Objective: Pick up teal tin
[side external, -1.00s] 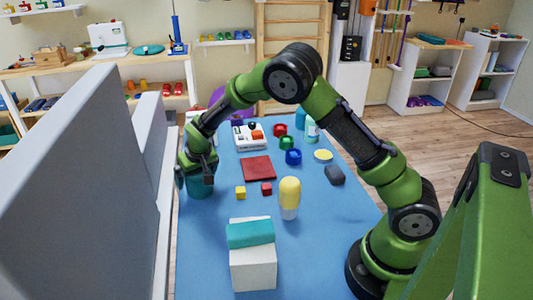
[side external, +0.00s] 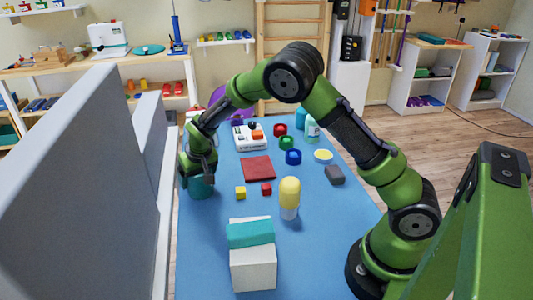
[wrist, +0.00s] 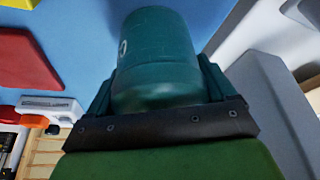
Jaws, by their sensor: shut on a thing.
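The teal tin (side external: 201,187) is at the left edge of the blue table in the side external view, upright or nearly so. In the wrist view the teal tin (wrist: 160,60) fills the space between the fingers. My gripper (side external: 198,172) comes down on the tin from above and is shut on it. In the wrist view the fingers of my gripper (wrist: 158,90) sit on both sides of the tin. I cannot tell whether the tin's base touches the table.
A grey partition (side external: 90,190) stands close on the left of the tin. A yellow cube (side external: 240,192), a small red cube (side external: 266,188) and a dark red square (side external: 257,168) lie to the right.

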